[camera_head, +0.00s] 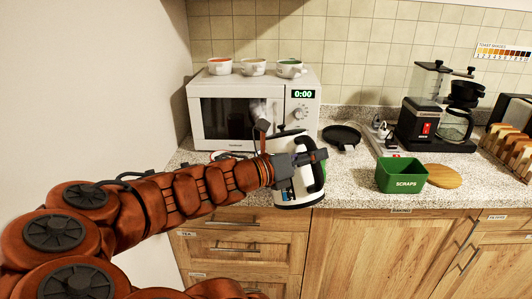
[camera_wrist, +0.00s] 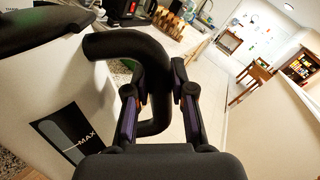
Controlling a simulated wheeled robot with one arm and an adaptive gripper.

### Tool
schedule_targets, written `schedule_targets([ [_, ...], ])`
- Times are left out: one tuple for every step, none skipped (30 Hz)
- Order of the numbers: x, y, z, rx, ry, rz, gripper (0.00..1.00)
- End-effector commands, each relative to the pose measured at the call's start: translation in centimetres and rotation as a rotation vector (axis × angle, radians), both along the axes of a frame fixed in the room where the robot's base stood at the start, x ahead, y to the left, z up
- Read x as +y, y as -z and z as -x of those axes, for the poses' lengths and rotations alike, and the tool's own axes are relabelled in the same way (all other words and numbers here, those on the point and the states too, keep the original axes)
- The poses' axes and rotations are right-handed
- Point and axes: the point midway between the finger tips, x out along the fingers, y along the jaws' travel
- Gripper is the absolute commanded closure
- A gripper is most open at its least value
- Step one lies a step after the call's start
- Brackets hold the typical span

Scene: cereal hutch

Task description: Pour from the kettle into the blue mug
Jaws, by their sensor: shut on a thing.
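The white kettle (camera_head: 296,194) with a black handle is at the front of the counter, in front of the microwave. It looks about upright; I cannot tell whether its base touches the counter. My gripper (camera_head: 314,158) is shut on the handle. In the wrist view, the fingers of my gripper (camera_wrist: 160,88) flank the black handle (camera_wrist: 118,44), and the kettle's body (camera_wrist: 40,108) with its MAX window fills the left. Three white mugs stand on the microwave: a left one (camera_head: 219,67), a middle one (camera_head: 253,68) and a right one (camera_head: 289,69). I cannot make out a blue mug.
The microwave (camera_head: 245,122) stands behind my arm. A red-rimmed item (camera_head: 224,154) is partly hidden behind my arm.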

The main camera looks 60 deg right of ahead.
Motion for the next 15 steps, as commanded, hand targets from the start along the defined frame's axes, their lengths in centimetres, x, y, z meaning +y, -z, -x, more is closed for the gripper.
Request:
schedule_targets([
  [-0.05, -0.4, -0.07, 0.006, 0.0, 0.0, 1.0],
  [-0.09, -0.43, -0.12, 0.009, 0.0, -0.002, 1.0],
  [-0.13, -0.48, -0.18, 0.013, 0.0, -0.005, 1.0],
  [-0.16, -0.51, -0.24, 0.016, 0.0, -0.007, 1.0],
  [-0.2, -0.54, -0.28, 0.018, 0.0, -0.009, 1.0],
  [-0.24, -0.58, -0.35, 0.022, 0.0, -0.012, 1.0],
  [-0.28, -0.61, -0.4, 0.026, 0.0, -0.014, 1.0],
  [-0.31, -0.63, -0.45, 0.029, 0.0, -0.016, 1.0],
  [-0.36, -0.67, -0.51, 0.033, 0.0, -0.019, 1.0],
  [-0.39, -0.7, -0.54, 0.036, 0.0, -0.022, 1.0],
  [-0.43, -0.72, -0.61, 0.039, 0.0, -0.024, 1.0],
  [-0.47, -0.75, -0.65, 0.043, 0.0, -0.027, 1.0],
  [-0.51, -0.77, -0.71, 0.047, 0.0, -0.029, 1.0],
  [-0.54, -0.8, -0.75, 0.05, 0.0, -0.032, 1.0],
  [-0.59, -0.83, -0.82, 0.054, 0.0, -0.035, 1.0],
])
